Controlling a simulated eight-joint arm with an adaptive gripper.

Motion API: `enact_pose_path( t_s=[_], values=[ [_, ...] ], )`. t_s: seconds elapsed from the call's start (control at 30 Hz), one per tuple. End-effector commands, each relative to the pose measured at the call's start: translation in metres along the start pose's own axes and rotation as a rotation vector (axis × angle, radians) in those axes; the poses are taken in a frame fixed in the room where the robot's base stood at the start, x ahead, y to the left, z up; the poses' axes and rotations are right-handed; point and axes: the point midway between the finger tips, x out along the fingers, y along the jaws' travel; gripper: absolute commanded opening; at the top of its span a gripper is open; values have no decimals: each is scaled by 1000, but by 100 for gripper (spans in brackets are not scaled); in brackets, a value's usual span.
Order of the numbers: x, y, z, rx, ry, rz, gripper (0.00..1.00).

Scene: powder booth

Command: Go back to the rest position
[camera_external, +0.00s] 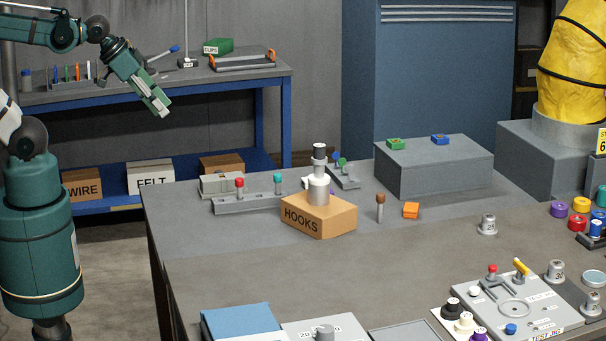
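My gripper (154,106) hangs in the air at the upper left, pointing down and to the right. It is raised well above the floor and left of the grey table (225,255). In the picture it overlaps the blue-framed workbench behind. I see nothing hanging from it, but the fingertips are too small to show whether they are apart or together. My green arm rises at the left edge and bends over toward the gripper; its upper part is cut off by the picture edge.
On the grey table stand a HOOKS box (336,217) with a silver-white part above it, a peg rail (248,203), a grey block (437,169) and a test panel (518,310). A yellow-covered machine (572,75) stands at right. The table's left part is bare.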

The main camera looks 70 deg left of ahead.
Motion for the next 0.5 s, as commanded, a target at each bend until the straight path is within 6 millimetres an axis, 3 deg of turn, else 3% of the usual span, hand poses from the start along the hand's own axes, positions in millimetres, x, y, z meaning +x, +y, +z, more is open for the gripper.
enact_pose_path(
  t_s=[0.03,0.2,0.5],
  values=[
    [10,0,7,0,0,0,29],
    [23,0,17,0,0,0,29],
    [27,0,19,0,0,0,29]
  ],
)
